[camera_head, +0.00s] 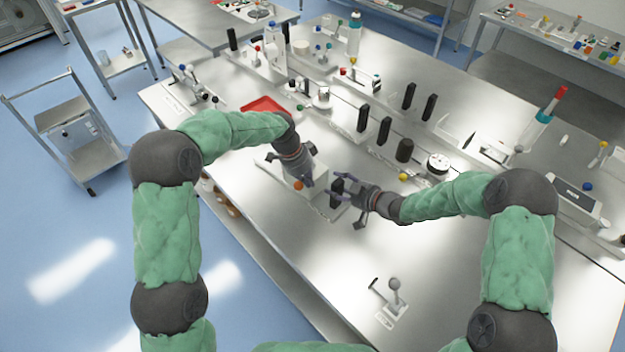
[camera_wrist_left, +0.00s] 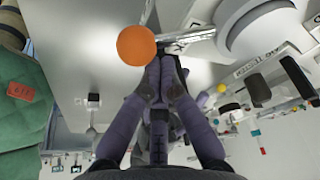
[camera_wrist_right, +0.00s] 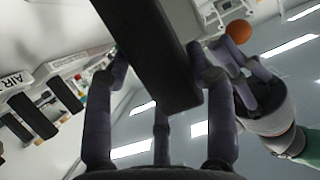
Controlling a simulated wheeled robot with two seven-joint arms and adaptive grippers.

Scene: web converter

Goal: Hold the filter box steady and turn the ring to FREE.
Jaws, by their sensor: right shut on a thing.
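A white unit (camera_head: 268,165), apparently the filter box, sits near the table's front edge, partly hidden by my left gripper. An orange ball knob (camera_head: 298,185) shows at its front. In the left wrist view, the knob (camera_wrist_left: 136,46) is on a metal rod reaching to a round white part (camera_wrist_left: 262,32), perhaps the ring. My left gripper (camera_head: 306,182) is beside the knob, its fingertips (camera_wrist_left: 165,66) close together by the rod. My right gripper (camera_head: 345,188) is shut on a black upright handle (camera_wrist_right: 150,45) next to the white unit. The ring's FREE mark is not readable.
Behind stand several black handles (camera_head: 385,130) and a black knob (camera_head: 404,150). A red tray (camera_head: 265,107) lies at the back left. A small lever fixture (camera_head: 393,292) stands at the front. The tabletop between it and my right gripper is clear.

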